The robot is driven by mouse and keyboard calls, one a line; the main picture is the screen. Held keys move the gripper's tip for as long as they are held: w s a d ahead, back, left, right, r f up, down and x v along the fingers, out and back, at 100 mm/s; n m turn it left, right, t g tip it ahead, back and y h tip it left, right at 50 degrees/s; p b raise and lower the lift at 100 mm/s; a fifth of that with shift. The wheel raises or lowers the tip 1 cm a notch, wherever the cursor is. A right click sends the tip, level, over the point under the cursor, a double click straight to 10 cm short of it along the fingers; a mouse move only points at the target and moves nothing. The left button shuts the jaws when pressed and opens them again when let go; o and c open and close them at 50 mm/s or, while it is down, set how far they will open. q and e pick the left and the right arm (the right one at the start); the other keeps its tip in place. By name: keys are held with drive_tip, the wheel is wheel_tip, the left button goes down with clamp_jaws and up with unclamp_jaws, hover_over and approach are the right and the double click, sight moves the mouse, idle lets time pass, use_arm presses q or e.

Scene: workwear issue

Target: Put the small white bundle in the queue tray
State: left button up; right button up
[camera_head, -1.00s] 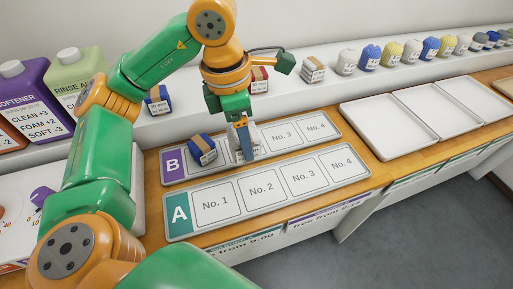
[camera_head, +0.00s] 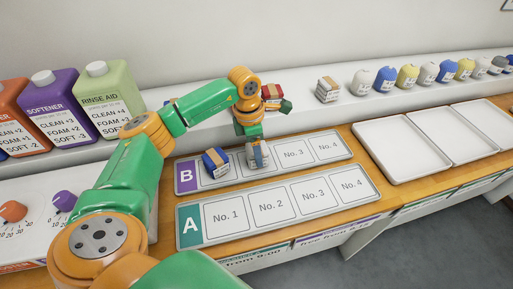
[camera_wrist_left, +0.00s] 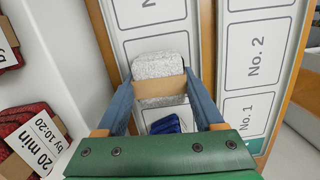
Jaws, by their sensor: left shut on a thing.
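A small white bundle (camera_wrist_left: 158,68) with a tan band is between the blue fingers of my left gripper (camera_wrist_left: 160,88). In the head view my left gripper (camera_head: 258,157) is shut on it, low over tray B (camera_head: 348,158) around its second place. The bundle is mostly hidden there by the fingers, and I cannot tell whether it rests on the tray. A blue bundle (camera_head: 215,162) with a tan band sits in the first place of tray B, just left of the gripper. It also shows partly in the left wrist view (camera_wrist_left: 168,124). My right gripper is not in view.
Tray A (camera_head: 188,236) lies empty in front of tray B. Empty white trays (camera_head: 392,150) stand to the right. A white banded bundle (camera_head: 328,90), a red bundle (camera_head: 272,91) and several coloured bundles line the shelf behind. Large bottles (camera_head: 108,100) stand at left.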

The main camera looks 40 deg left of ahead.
sight(251, 148)
use_arm(q)
drive_tip(key=o, duration=1.4)
drive_tip(key=shift+f, duration=0.1)
drive_tip(key=shift+r, duration=0.4)
drive_tip(key=r, duration=0.7)
drive_tip(key=s+a+r, duration=0.1)
drive_tip(key=r, duration=0.3)
drive_tip(key=shift+r+b, duration=0.3)
drive_tip(key=shift+b, duration=0.05)
